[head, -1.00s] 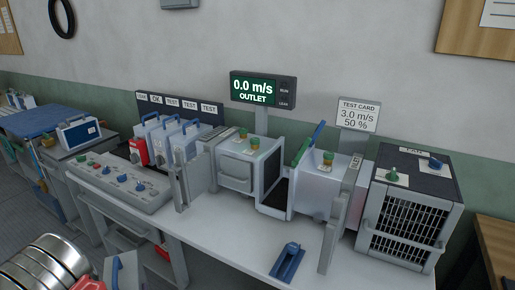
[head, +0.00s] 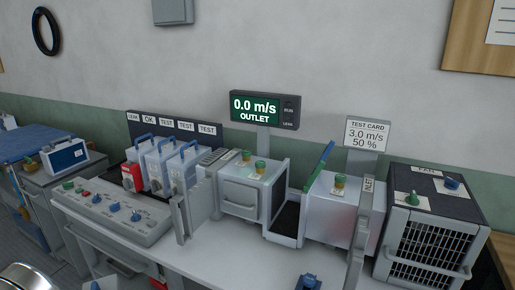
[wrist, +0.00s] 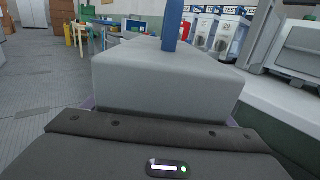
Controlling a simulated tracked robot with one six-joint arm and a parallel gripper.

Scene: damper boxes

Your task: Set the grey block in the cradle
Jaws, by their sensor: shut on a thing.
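The grey block (wrist: 165,75) fills the middle of the wrist view, with a blue post (wrist: 172,28) rising from its top. My gripper (wrist: 162,104) is shut on the block and holds it close to the wrist camera. The fingertips are mostly hidden by the block. A small blue holder (head: 308,282), which looks like the cradle, sits on the white bench at the lower edge of the head view, partly cut off.
The white bench (head: 245,262) is clear in front of the duct boxes. A grey control panel (head: 112,212) stands left, with several blue-handled boxes (head: 160,165) behind. An upright grey post (head: 358,240) and a dark-topped grille box (head: 430,235) stand right of the holder.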

